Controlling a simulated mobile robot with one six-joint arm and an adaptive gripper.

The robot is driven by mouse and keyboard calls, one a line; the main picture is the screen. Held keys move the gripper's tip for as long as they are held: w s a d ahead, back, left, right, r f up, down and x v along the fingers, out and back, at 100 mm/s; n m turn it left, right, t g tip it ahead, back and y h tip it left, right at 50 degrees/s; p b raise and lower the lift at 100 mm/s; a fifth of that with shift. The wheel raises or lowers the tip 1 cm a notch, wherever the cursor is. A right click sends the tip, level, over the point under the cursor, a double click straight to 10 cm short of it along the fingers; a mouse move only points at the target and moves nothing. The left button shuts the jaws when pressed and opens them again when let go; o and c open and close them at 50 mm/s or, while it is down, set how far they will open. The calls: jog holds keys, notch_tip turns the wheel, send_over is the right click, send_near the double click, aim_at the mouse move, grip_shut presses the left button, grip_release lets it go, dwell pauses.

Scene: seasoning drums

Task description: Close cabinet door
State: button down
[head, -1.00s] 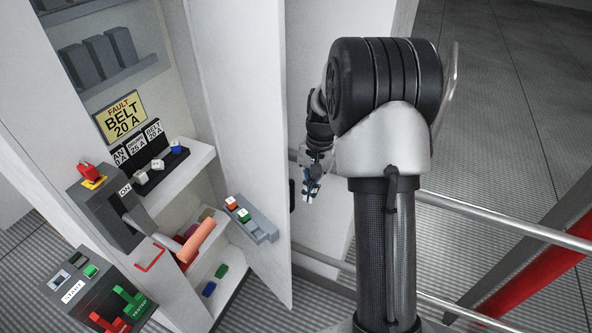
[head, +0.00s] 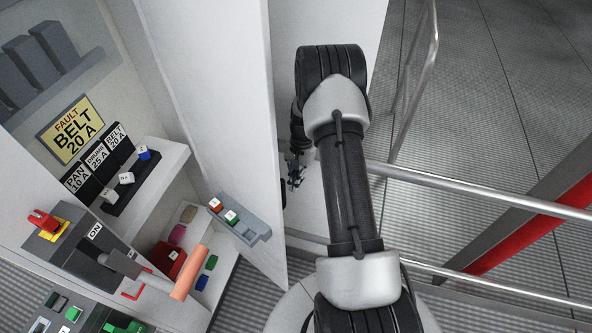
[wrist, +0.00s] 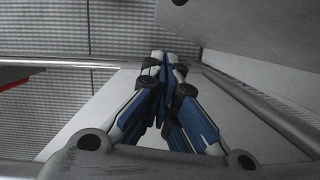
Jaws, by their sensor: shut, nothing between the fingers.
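The white cabinet door (head: 215,90) stands open in the head view, with its inner face toward the cabinet interior. A grey tray on that face holds a few small coloured blocks. A small dark part (head: 283,194) shows at the door's outer side. My gripper (head: 295,184) is to the right of the door, on its outer side, close to the dark part; I cannot tell whether they touch. In the wrist view my gripper (wrist: 166,62) has its blue-and-white fingers together and nothing held. A pale panel fills the upper right there; I cannot tell which surface it is.
The cabinet holds a yellow fault sign (head: 71,129), a shelf of labelled fuses (head: 98,158) and a lever with an orange grip (head: 189,273). A red switch (head: 43,221) sits at the left. Metal rails (head: 480,196) cross at the right, above grey floor.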

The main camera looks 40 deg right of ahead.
jog(key=shift+s+a+f, duration=0.1)
jog(key=shift+s+a, duration=0.25)
jog(key=shift+a, duration=0.25)
jog(key=shift+s+a+f, duration=0.1)
jog(key=shift+s+a, duration=0.2)
jog(key=shift+a, duration=0.35)
jog(key=shift+s+a+f, duration=0.1)
jog(key=shift+s+a, duration=0.25)
jog(key=shift+a, duration=0.25)
jog(key=shift+a, duration=0.1)
